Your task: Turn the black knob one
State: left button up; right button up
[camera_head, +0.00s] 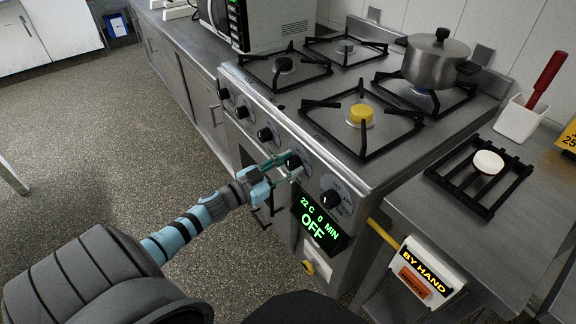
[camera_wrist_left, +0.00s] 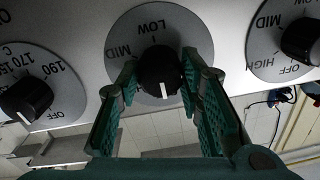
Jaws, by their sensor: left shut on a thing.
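The stove front carries a row of several black knobs on grey dials. My left gripper (camera_head: 280,168) is at one of them, the black knob (camera_head: 294,162) left of the digital display. In the left wrist view this knob (camera_wrist_left: 160,74) sits between the green fingers of my left gripper (camera_wrist_left: 164,85), which are closed around its sides. Its white mark points down in that picture, and the dial (camera_wrist_left: 160,30) shows LOW and MID. Parts of the dial are hidden by the fingers. My right gripper does not show.
The neighbouring temperature knob (camera_head: 330,199) and another burner knob (camera_head: 265,135) flank the held one. The display (camera_head: 320,222) reads 22 C, 0 MIN, OFF. A steel pot (camera_head: 436,62) stands on the back right burner. A yellow burner cap (camera_head: 360,115) sits at the front right.

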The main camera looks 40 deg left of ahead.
pick_arm(q)
jog(key=m, duration=0.5)
jog(key=shift+f+m, duration=0.1)
jog(key=shift+m, duration=0.2)
jog(key=m, duration=0.6)
jog(key=shift+f+b, duration=0.1)
jog(key=shift+b, duration=0.3)
jog(key=shift+m, duration=0.3)
jog(key=o, duration=1.2)
jog(key=shift+c, duration=0.2)
jog(key=v, duration=1.2)
jog(key=shift+f, duration=0.15)
